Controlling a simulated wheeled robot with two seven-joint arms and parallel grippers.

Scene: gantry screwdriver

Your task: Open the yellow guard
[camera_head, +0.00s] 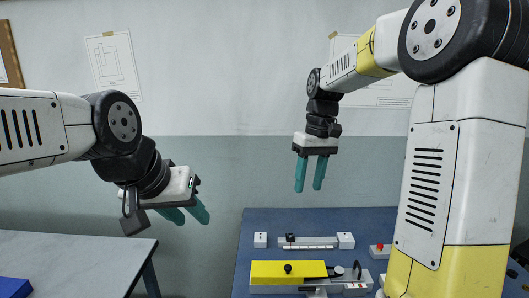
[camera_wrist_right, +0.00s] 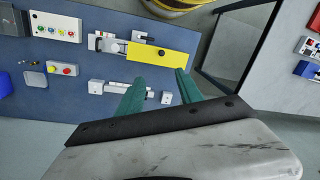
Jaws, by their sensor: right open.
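The yellow guard (camera_head: 288,272) is a flat bar with a dark knob (camera_head: 287,268) on it, lying over a grey fixture on the blue table. It looks closed and also shows in the right wrist view (camera_wrist_right: 160,60). My right gripper (camera_head: 310,188) is open and empty, with teal fingers pointing down, well above the table and behind the guard in the head view. Its fingers also show in the right wrist view (camera_wrist_right: 160,95). My left gripper (camera_head: 188,217) hangs to the left of the blue table, apart from everything. Its teal fingers look spread with nothing between them.
A rail with white end blocks (camera_head: 305,242) lies behind the guard. A box with a red button (camera_head: 380,250) stands to its right. The right wrist view shows a white button panel (camera_wrist_right: 55,27). A grey table (camera_head: 70,255) with a blue bin (camera_head: 14,287) is at left.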

